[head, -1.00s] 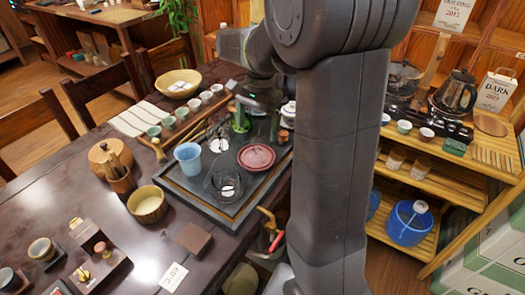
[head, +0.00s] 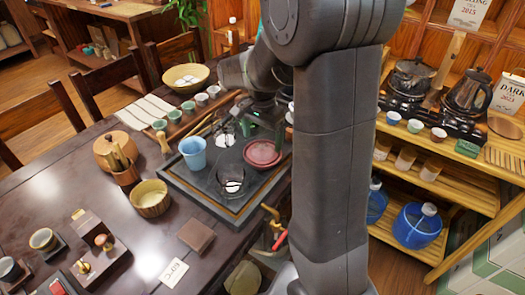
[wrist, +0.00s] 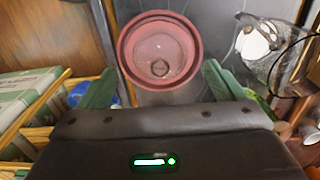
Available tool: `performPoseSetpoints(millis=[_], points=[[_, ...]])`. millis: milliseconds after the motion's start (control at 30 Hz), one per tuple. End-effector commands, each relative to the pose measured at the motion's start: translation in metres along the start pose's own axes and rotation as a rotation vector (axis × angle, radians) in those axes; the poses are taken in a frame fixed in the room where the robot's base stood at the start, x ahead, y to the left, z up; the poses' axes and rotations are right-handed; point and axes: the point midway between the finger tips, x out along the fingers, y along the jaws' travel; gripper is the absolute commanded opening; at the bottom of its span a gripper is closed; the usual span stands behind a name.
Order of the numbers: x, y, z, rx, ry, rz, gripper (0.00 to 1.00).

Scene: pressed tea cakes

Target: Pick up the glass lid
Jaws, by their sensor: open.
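A round red dish (head: 263,152) lies on the dark tea tray, and it fills the top middle of the wrist view (wrist: 127,50). Inside it, the wrist view shows a pale, see-through round surface with a small brownish ring-like knob, which looks like the glass lid (wrist: 160,67); its clear edge is hard to make out. My gripper (wrist: 158,68) is open and empty, its green fingers spread on the left and right below the dish's middle. In the head view my gripper (head: 264,128) hangs just behind the dish, partly hidden by my arm.
A clear glass pitcher (head: 231,181) stands left of and in front of the dish; glassware also shows at right in the wrist view (wrist: 262,42). A light blue cup (head: 193,153) stands on the tray (head: 205,190). A wooden shelf (head: 465,190) stands to the right.

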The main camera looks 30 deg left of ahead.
Motion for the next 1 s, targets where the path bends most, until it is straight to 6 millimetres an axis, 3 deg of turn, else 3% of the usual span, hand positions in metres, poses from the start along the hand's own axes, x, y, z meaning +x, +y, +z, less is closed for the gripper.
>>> performPoseSetpoints(millis=[200, 500, 733, 1000], points=[[0.032, 0.001, -0.002, 0.0, -0.002, 0.002, 0.89], [0.035, 0.001, -0.002, 0.0, -0.001, 0.0, 0.89], [0.035, 0.001, -0.002, 0.0, -0.001, 0.0, 0.44], [0.033, 0.0, -0.002, 0.0, 0.0, 0.0, 0.42]])
